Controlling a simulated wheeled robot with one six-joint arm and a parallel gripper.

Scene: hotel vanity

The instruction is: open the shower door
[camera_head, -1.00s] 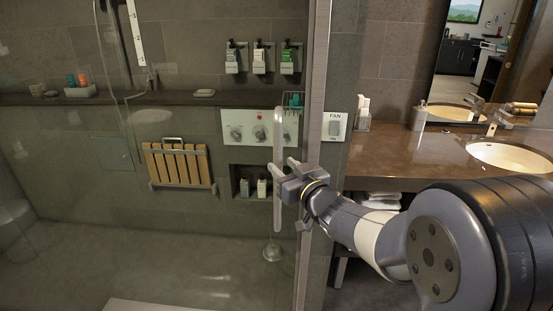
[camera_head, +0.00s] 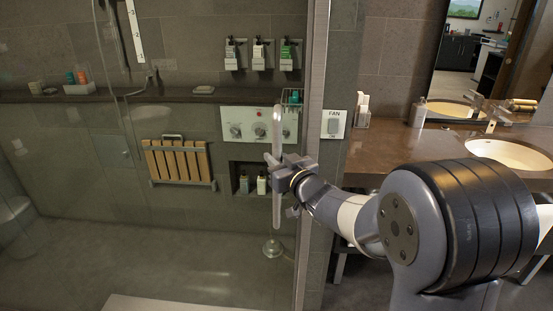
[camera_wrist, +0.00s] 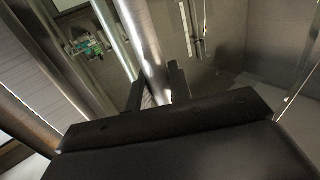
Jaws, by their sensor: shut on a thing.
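The glass shower door (camera_head: 75,200) fills the left of the head view, and the shower inside shows through it. Its vertical metal bar handle (camera_head: 277,205) stands near the door's right edge, beside the metal frame post. My gripper (camera_head: 279,163) is shut on the handle at about its middle. In the wrist view the bar (camera_wrist: 148,50) runs between the two dark fingers of my gripper (camera_wrist: 156,88). From the head view I cannot tell whether the door stands ajar.
The metal post (camera_head: 313,120) and a wall with a fan switch (camera_head: 333,124) are just right of the handle. A brown vanity counter (camera_head: 385,154) with a sink (camera_head: 508,153) is at the right. A wooden fold-up seat (camera_head: 178,160) is behind the glass.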

